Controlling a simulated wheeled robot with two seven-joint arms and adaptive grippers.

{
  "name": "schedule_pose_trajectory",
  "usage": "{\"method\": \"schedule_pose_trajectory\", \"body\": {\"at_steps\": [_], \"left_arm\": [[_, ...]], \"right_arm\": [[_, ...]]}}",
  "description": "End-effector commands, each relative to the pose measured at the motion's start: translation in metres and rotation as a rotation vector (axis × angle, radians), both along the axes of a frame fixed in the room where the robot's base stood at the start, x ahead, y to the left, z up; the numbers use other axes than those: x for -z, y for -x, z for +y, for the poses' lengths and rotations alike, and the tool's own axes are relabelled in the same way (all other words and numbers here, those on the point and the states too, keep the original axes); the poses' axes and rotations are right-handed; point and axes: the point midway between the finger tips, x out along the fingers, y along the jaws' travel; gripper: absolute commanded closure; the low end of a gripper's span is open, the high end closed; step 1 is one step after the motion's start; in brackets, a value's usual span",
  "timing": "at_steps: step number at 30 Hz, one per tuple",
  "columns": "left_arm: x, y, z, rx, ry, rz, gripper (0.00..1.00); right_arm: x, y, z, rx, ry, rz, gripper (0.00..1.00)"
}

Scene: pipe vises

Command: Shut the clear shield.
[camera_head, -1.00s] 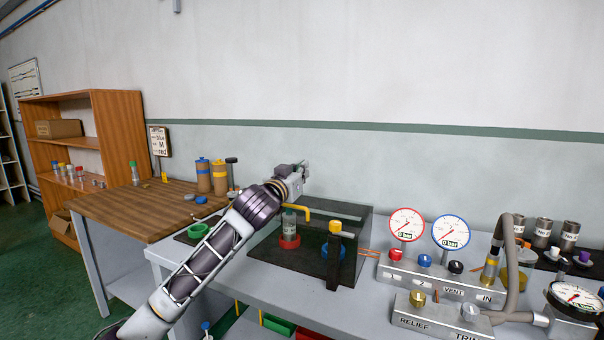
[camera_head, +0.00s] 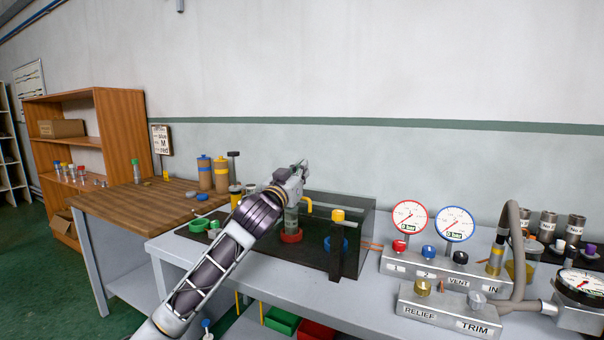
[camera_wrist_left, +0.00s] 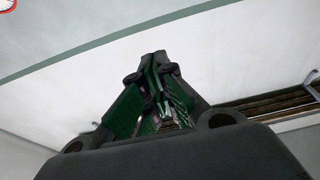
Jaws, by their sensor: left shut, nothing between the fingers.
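The clear shield (camera_head: 358,222) is a smoky see-through box on the grey bench, right of my left gripper (camera_head: 298,170). Its right side and back edges show; my arm hides its left part, and I cannot tell whether it is fully down. A red-based vise (camera_head: 291,237) and a blue-based vise (camera_head: 330,243) stand by a black post with a yellow cap (camera_head: 337,216). My left gripper is shut and empty, at about the height of the shield's top edge. In the left wrist view its fingers (camera_wrist_left: 158,85) meet against the wall. My right gripper is not in view.
Gauges and a valve block (camera_head: 430,267) stand right of the shield. A wooden table (camera_head: 140,207) with two brown bottles is at the left. A green ring (camera_head: 201,225) lies on the bench's left end. Open air lies above the bench.

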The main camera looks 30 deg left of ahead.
Motion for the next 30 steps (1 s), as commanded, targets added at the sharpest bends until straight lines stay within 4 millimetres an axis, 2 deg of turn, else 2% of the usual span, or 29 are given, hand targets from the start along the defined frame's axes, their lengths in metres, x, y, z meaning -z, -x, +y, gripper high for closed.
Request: {"method": "schedule_pose_trajectory", "body": {"at_steps": [10,19,21,23,30], "left_arm": [[0.013,0.004,0.0,0.0,-0.002,-0.044,1.0],[0.022,0.008,-0.001,0.001,-0.004,-0.081,1.0],[0.025,0.009,-0.001,0.0,-0.004,-0.09,1.0],[0.027,0.01,-0.001,0.0,-0.005,-0.097,1.0],[0.038,0.013,-0.001,0.0,-0.006,-0.137,1.0]], "right_arm": [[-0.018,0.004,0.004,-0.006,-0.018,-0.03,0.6],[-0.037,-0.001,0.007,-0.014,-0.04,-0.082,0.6],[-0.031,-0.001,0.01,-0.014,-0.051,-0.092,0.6],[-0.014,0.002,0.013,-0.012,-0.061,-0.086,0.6],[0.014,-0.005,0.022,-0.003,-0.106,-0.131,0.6]]}}
